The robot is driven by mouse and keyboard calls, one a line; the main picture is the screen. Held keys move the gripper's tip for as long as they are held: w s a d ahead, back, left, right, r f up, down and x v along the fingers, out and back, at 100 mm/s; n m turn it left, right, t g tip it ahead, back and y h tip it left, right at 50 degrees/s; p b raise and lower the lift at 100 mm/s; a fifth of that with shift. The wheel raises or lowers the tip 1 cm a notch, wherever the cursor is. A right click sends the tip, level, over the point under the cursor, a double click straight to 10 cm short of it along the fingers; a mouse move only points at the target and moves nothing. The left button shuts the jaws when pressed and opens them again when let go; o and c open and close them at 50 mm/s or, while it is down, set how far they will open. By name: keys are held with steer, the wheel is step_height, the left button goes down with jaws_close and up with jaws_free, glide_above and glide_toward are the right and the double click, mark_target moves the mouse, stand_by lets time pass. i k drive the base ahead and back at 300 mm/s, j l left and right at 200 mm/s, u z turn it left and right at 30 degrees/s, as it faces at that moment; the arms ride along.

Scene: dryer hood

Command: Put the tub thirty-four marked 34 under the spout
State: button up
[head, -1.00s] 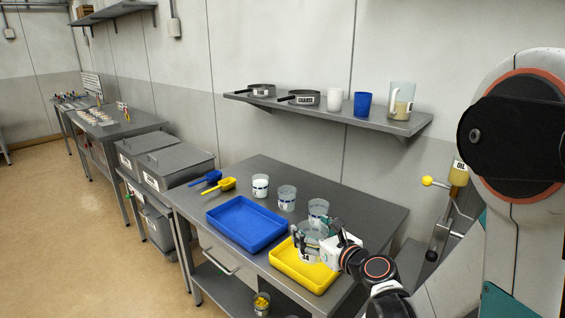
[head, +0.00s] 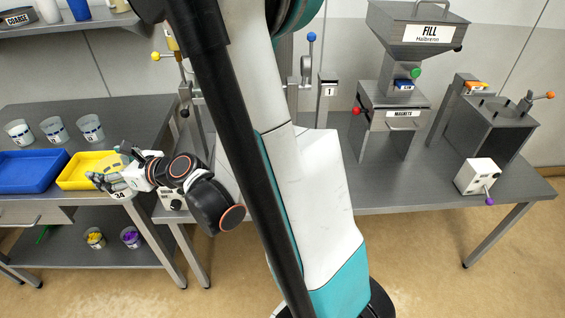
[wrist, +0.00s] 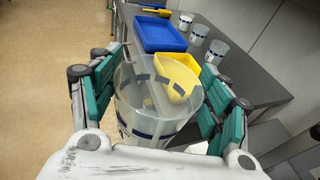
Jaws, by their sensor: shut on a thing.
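My gripper (head: 116,178) is shut on a clear tub with a dark band of marks, the tub marked 34 (head: 120,194). It holds the tub near the front edge of the yellow tray (head: 70,178). In the wrist view the tub (wrist: 150,125) stands between my gripper's fingers (wrist: 162,75), seen from above with its rim open. A hopper labelled FILL (head: 425,38) stands on the right-hand bench, over a block labelled MAGNETS (head: 402,113). Which part is the spout I cannot tell. My arm hides the middle of the bench.
A blue tray (head: 30,172) lies left of the yellow one, with several banded tubs (head: 53,131) behind. Two filled tubs (head: 95,239) stand on the lower shelf. A grey box (head: 495,130) and a small white box (head: 481,176) stand at the bench's right end.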

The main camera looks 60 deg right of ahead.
mark_target(376, 149)
steer(key=k+z, duration=0.15)
steer(key=z, duration=0.25)
steer(key=k+l+z, duration=0.1)
steer(key=z, duration=0.3)
steer(key=k+l+z, duration=0.15)
steer(key=z, duration=2.15)
steer(key=k+j+z, duration=0.1)
steer(key=k+j, duration=0.15)
steer(key=j, duration=0.3)
steer(key=k+j+z, duration=0.15)
steer(key=j, duration=0.4)
steer(key=k+j+z, duration=0.1)
steer(key=k+j, duration=0.3)
steer(key=k+j+z, duration=0.15)
steer(key=k+j, duration=0.2)
steer(key=j, duration=0.25)
steer(key=i+j, duration=0.1)
steer(key=i, duration=0.4)
steer(key=u, duration=0.05)
